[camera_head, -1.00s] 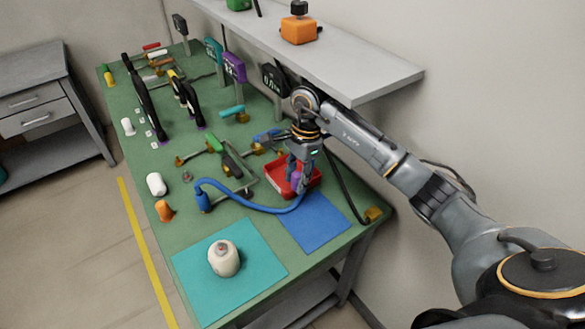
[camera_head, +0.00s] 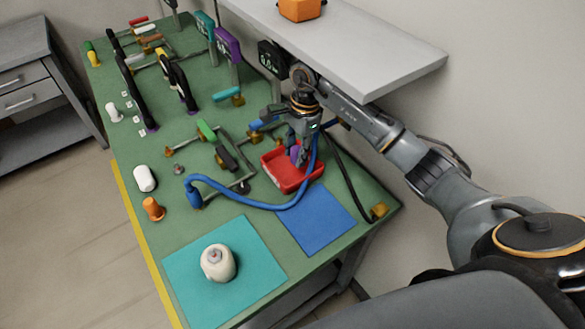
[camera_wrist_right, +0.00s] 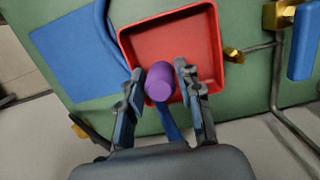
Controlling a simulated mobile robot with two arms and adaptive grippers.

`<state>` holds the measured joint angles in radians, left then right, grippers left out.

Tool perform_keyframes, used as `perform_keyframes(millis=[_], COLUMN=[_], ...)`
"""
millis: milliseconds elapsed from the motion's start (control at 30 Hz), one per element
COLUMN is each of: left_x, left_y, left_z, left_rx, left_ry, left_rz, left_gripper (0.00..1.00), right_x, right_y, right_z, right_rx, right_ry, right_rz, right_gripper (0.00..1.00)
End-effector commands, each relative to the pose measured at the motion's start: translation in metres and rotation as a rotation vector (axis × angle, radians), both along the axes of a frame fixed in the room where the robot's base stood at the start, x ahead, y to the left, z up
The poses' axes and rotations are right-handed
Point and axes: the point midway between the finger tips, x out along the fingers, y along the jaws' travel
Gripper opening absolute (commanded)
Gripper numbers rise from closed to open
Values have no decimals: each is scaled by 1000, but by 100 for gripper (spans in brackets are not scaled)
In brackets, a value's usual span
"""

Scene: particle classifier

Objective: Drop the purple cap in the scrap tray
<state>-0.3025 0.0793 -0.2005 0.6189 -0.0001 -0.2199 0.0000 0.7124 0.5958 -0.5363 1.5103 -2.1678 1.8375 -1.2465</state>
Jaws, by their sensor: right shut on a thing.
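The purple cap (camera_head: 294,154) is held between the fingers of my right gripper (camera_head: 299,160), over the red scrap tray (camera_head: 297,184). In the right wrist view the purple cap (camera_wrist_right: 160,82) sits between both fingers of the gripper (camera_wrist_right: 163,80). Behind it is the red tray (camera_wrist_right: 165,38), whose visible inside looks empty. The cap lies across the near part of the tray in that view; its exact height above the floor of the tray I cannot tell. My left gripper is in neither view.
A blue hose (camera_head: 240,202) loops beside the tray. A blue mat (camera_head: 315,220) and a teal mat (camera_head: 255,250) with a cream rounded object (camera_head: 218,262) lie in front. A grey shelf (camera_head: 370,50) overhangs the back right. Tool stands (camera_head: 228,50) crowd the far bench.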

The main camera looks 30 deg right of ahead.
Motion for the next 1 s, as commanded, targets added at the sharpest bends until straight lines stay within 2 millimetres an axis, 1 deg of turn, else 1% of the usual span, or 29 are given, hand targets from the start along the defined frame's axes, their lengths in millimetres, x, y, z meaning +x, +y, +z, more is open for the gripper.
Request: perform_keyframes(millis=[33,233,400,633,667,700,767,800,1000], left_x=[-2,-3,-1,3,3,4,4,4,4], left_y=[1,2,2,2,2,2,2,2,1], left_z=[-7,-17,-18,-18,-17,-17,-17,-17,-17], left_rx=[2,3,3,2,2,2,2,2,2], left_ry=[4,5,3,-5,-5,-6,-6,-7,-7], left_rz=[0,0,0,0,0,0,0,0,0], left_gripper=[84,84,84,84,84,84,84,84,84], right_x=[-1,0,0,0,0,0,0,0,0], right_y=[1,1,0,0,0,0,0,0,0], right_z=[-11,-28,-33,-33,-33,-33,-33,-33,-33], right_rx=[2,2,0,0,0,0,0,0,0], right_ry=[2,1,-1,-1,-1,-1,0,0,0], right_rz=[0,0,0,1,1,1,1,1,1], right_gripper=[8,8,8,8,37,45,57,61,61])
